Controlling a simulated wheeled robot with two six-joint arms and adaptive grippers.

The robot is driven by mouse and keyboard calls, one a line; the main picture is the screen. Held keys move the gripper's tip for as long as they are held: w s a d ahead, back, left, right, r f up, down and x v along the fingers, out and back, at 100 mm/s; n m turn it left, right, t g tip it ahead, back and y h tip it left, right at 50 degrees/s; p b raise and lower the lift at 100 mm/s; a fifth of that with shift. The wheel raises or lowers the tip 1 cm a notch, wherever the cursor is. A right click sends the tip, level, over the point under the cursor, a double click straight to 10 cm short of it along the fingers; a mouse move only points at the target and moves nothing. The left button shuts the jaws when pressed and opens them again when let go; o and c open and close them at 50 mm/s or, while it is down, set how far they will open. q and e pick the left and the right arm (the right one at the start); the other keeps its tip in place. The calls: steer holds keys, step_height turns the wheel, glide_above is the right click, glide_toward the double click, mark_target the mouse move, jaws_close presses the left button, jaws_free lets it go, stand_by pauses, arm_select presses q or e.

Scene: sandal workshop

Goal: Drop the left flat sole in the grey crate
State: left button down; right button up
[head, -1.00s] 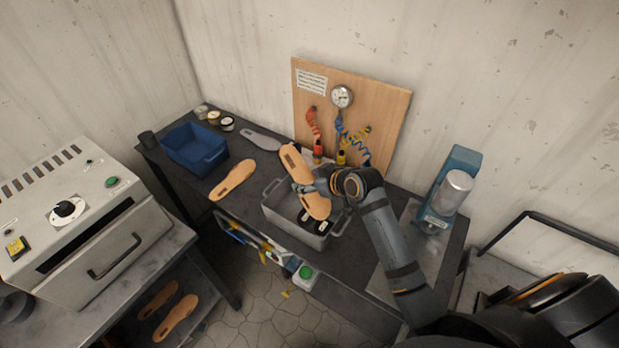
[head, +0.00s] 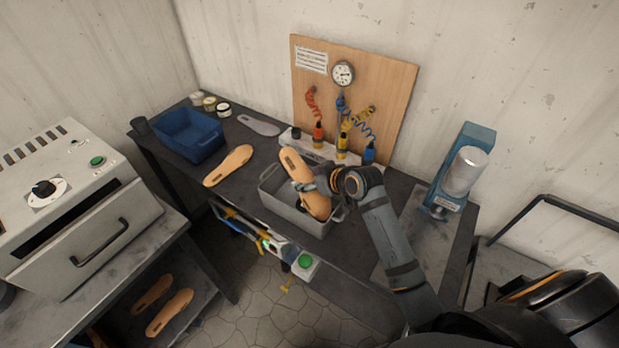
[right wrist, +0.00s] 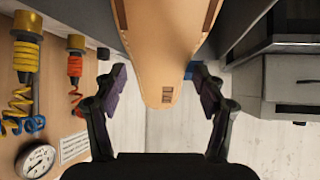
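A tan sole (head: 317,201) with a small dark stamp is held tilted by my right gripper (head: 308,187), over the right part of the grey crate (head: 275,212). In the right wrist view the sole (right wrist: 165,40) lies between the two fingers of the right gripper (right wrist: 157,80), with the stamped end nearest the camera. The fingertips seem to touch its edges. The sole hides much of the crate's inside, so I cannot tell how far its low end reaches into it. My left gripper is not in view.
Another tan sole (head: 229,166) lies left of the crate, near a blue crate (head: 190,142). A grey sole (head: 258,125) lies at the back. A pegboard with coiled hoses (head: 345,125) stands behind. A blue-grey machine (head: 460,170) stands right. More soles (head: 169,312) lie on a low shelf.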

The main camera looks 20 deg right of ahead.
steer(key=o, duration=0.4)
steer(key=shift+c, duration=0.2)
steer(key=v, duration=1.2)
stand_by(0.6)
